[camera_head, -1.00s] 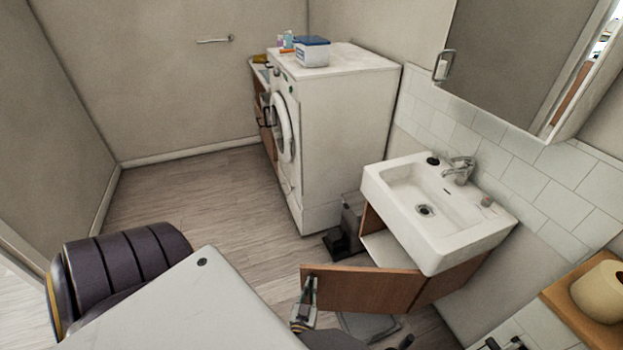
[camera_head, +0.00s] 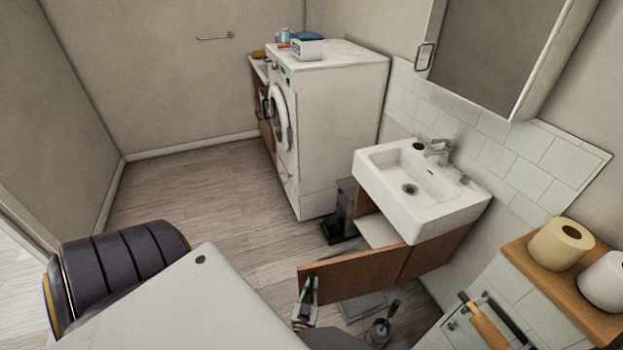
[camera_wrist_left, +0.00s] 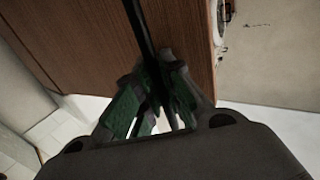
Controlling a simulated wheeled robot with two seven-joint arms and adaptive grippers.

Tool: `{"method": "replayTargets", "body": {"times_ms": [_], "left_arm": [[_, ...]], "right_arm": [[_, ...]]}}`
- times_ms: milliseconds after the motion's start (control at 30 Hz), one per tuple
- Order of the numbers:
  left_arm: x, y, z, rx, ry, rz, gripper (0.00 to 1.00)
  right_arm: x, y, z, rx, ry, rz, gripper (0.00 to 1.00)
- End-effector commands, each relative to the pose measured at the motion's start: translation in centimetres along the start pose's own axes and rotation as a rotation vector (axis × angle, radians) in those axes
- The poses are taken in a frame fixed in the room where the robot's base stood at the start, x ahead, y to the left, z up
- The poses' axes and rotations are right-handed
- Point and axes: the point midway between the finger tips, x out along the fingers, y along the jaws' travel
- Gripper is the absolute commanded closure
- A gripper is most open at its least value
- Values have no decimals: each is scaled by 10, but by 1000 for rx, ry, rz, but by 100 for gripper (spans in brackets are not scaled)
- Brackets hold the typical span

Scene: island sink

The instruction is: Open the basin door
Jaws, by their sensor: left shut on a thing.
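The basin (camera_head: 425,212) is white, with a wooden cabinet under it, against the tiled wall in the head view. One brown basin door (camera_head: 352,269) stands swung out from the cabinet, showing part of the pale inside (camera_head: 379,231). My left gripper (camera_head: 311,284) is at the door's free left end. In the left wrist view, its green-padded fingers (camera_wrist_left: 157,95) are shut on a dark bar-like handle (camera_wrist_left: 143,28) that runs along the brown door (camera_wrist_left: 85,40). My right gripper is not in view.
A white washing machine (camera_head: 332,130) stands behind and left of the basin. A dark bin (camera_head: 343,211) stands beside the cabinet. A toilet brush (camera_head: 381,326) and a grey scale-like slab (camera_head: 363,305) are on the floor below the door. Open floor (camera_head: 210,200) lies left.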

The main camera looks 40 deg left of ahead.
Motion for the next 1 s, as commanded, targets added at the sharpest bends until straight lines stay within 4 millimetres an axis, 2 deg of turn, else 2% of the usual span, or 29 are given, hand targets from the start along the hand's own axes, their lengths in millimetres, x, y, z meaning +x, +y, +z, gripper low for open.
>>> {"method": "replayTargets", "body": {"times_ms": [33, 400, 433, 567, 1000], "left_arm": [[5, 0, -8, 0, 22, -3, 100], [5, 0, -8, -1, 22, -3, 100], [5, 0, -8, -1, 22, -3, 87], [5, 0, -8, -1, 21, -4, 70], [3, -2, -7, 0, 20, -6, 68]], "right_arm": [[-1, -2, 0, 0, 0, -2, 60], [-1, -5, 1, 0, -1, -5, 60], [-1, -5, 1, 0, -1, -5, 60], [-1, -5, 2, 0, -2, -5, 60], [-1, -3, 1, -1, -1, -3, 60]]}}
